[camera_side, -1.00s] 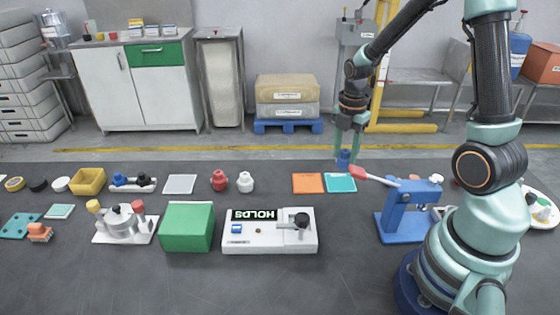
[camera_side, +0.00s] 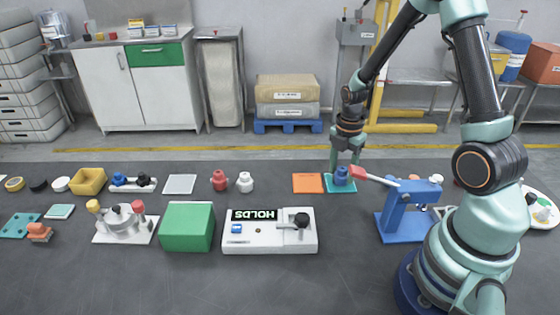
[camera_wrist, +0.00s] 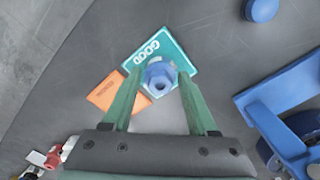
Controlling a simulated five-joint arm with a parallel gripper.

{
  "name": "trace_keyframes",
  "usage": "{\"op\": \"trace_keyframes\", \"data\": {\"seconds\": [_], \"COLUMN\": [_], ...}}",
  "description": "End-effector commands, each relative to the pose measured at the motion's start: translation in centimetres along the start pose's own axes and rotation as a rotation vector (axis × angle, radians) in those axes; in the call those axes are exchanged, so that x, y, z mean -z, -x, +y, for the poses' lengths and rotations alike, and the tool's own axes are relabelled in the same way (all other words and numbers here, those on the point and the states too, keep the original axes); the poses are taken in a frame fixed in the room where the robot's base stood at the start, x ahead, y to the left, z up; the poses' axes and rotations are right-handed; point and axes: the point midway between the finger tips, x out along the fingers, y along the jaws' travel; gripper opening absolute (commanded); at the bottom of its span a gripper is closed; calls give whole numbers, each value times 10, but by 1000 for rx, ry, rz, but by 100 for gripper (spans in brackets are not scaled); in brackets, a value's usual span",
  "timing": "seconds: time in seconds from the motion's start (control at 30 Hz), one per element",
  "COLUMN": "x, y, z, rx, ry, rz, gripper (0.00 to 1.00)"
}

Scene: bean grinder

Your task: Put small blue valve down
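The small blue valve (camera_side: 341,175) stands on the teal card (camera_side: 334,188). In the wrist view the valve (camera_wrist: 158,78) sits near the middle of the teal card (camera_wrist: 150,47), which reads GOOD. My gripper (camera_side: 346,168) is just above and around the valve. In the wrist view my gripper (camera_wrist: 160,74) has its fingers on either side of the valve, with a small gap showing, so it looks open. The valve's underside is hidden.
An orange card (camera_side: 307,183) lies left of the teal card. A red valve (camera_side: 219,181) and a white valve (camera_side: 245,182) stand further left.

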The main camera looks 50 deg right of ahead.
Motion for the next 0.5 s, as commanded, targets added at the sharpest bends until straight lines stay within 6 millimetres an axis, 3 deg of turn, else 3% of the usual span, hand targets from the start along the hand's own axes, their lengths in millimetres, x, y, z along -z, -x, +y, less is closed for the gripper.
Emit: {"op": "trace_keyframes", "data": {"seconds": [0.37, 0.5], "x": [0, 0], "y": [1, 11], "z": [0, 1], "rx": [-1, -4], "ry": [0, 0], "rz": [0, -2], "gripper": [78, 78]}}
